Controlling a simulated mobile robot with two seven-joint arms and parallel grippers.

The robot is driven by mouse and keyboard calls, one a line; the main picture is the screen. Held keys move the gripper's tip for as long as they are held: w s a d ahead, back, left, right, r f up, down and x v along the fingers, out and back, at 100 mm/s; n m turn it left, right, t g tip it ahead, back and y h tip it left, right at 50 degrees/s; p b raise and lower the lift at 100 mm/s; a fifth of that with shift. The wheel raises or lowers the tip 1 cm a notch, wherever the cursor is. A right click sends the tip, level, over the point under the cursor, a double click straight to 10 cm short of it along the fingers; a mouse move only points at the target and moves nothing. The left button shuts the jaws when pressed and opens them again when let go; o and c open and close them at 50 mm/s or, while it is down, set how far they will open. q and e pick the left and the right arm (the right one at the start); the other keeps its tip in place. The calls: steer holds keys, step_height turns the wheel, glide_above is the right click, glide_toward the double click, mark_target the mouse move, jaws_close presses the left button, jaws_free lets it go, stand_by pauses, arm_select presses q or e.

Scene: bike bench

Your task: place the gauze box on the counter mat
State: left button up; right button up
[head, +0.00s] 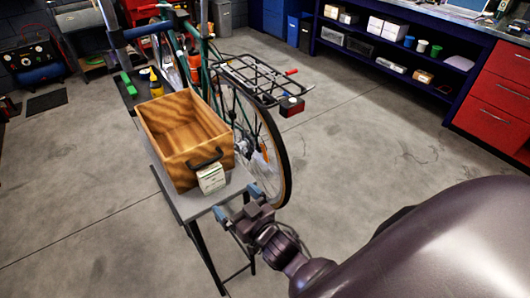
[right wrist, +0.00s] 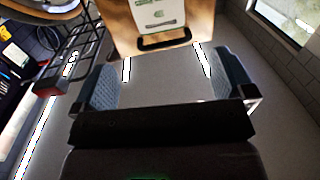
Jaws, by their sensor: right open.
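The gauze box is a small white box with green print (head: 211,178). It stands upright on the small grey table (head: 193,206), close against the front of the wooden crate, below its dark handle. In the right wrist view the white box (right wrist: 158,14) shows at the top edge, beyond the fingers. My right gripper (head: 238,204) is open and empty, just in front of the box and apart from it; its two fingers (right wrist: 166,82) have nothing between them. My left gripper is out of view. I cannot make out the counter mat for sure.
The wooden crate (head: 182,120) is open and fills most of the small table. A green bicycle (head: 262,150) with a rear rack stands directly behind. A counter (head: 508,38) with red drawers and loaded shelves is at the far right. The concrete floor between is clear.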

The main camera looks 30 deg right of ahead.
steer(key=s+d+f+g+h, duration=0.2)
steer(key=s+d+f+g, duration=0.55)
steer(key=s+f, duration=0.6)
steer(key=m+t+p, duration=0.1)
steer(key=t+p, duration=0.1)
steer(key=t, duration=0.6)
glide_toward(213, 177)
steer(key=shift+y, duration=0.4)
steer(key=w, duration=0.4)
steer(key=w+r, duration=0.1)
steer(key=w, duration=0.1)
steer(key=shift+a, duration=0.2)
steer(key=shift+w+d+f, duration=0.1)
steer(key=shift+w+f, duration=0.1)
steer(key=shift+w, duration=1)
steer(key=shift+w+d+f, duration=0.1)
steer(key=shift+w+f, duration=0.05)
steer(key=shift+w, duration=1.4)
steer(key=shift+c, duration=0.5)
